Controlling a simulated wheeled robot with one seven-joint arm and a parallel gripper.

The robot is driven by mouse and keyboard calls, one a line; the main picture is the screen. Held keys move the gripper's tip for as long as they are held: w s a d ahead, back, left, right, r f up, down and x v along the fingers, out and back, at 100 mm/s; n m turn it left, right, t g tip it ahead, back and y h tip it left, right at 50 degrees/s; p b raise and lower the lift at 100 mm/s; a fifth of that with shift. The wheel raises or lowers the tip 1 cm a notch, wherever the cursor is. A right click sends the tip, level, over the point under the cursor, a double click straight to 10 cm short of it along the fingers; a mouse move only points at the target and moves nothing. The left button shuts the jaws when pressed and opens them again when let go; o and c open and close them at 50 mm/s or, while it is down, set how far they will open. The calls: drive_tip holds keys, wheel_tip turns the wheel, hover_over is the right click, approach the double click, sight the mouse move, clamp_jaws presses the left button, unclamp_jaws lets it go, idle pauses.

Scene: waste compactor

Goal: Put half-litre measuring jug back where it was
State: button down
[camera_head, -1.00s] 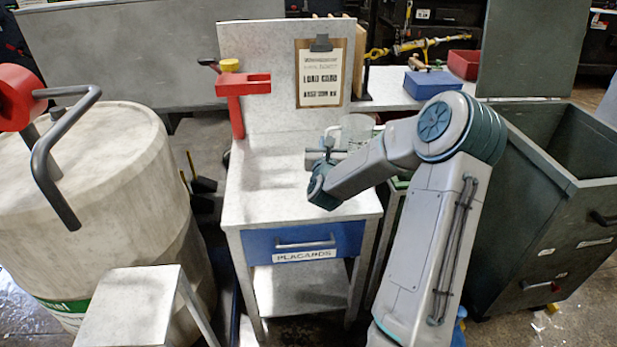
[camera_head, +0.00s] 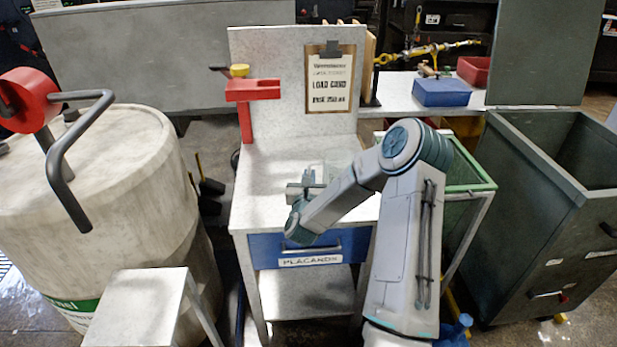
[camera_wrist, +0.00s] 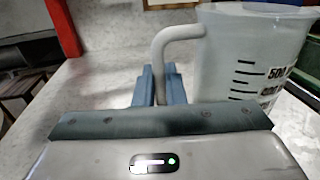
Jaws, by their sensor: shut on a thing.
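The half-litre measuring jug (camera_wrist: 235,65) is clear plastic with black graduation marks and stands upright in the wrist view. My gripper (camera_wrist: 160,85) is shut on its handle, on the left of the jug body. In the head view the jug (camera_head: 341,167) is faint behind my arm, over the right part of the grey table (camera_head: 262,190). My gripper (camera_head: 309,186) is on the jug's left there. I cannot tell whether the jug's base touches the tabletop.
A red bracket (camera_head: 252,92) and a load-card clipboard (camera_head: 329,82) are at the table's back. A green-rimmed frame (camera_head: 470,188) stands right of the table, with a dark bin (camera_head: 535,215) beyond. A drum (camera_head: 100,190) is at left. The table's left part is clear.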

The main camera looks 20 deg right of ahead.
drive_tip(key=shift+f, duration=0.15)
drive_tip(key=c, duration=1.5)
unclamp_jaws()
